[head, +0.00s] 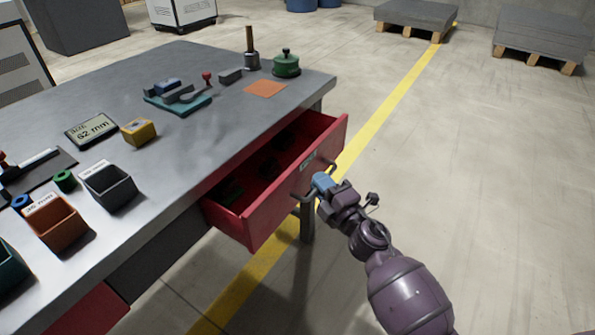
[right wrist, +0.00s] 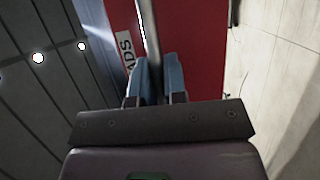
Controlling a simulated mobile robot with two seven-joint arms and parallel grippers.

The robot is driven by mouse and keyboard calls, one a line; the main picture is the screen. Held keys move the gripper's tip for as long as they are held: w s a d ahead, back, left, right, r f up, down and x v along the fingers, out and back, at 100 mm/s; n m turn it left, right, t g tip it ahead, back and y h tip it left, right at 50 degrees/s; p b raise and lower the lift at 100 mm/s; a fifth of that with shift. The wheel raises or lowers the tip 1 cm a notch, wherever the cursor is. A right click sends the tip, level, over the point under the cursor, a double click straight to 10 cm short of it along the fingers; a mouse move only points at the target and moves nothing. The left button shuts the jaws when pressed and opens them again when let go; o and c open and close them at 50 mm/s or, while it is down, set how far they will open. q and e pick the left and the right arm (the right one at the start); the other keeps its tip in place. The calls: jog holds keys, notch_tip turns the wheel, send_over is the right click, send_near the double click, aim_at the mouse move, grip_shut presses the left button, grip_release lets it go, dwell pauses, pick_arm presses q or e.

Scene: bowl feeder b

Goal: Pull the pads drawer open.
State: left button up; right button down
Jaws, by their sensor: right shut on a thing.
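The pads drawer (head: 270,206) is red and stands well out from under the grey workbench. Dark items lie inside it, too dim to make out. Its front carries a bar handle (head: 312,183) and a small label, which reads "ADS" in part in the right wrist view (right wrist: 127,50). My right gripper (head: 322,183) is shut on the handle, its blue fingertips on either side of the bar (right wrist: 151,45) in the right wrist view. My left gripper is not in view.
A bench leg stands below the drawer. The floor to the right is clear, with pallets (head: 415,18) far back.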

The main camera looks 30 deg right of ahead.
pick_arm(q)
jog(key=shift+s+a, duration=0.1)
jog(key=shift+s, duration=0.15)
pick_arm(e)
jog(key=s+d, duration=0.5)
jog(key=s, duration=0.5)
jog(key=shift+d, duration=0.35)
jog(key=c, duration=1.2)
grip_release()
jog(key=shift+c, duration=0.2)
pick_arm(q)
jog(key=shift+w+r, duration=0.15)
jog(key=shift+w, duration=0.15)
pick_arm(e)
jog(key=shift+o, duration=0.3)
jog(key=shift+s, duration=0.1)
pick_arm(q)
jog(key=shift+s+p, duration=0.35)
jog(key=shift+p, duration=0.1)
pick_arm(e)
jog(key=v, duration=1)
jog(key=shift+s, duration=0.3)
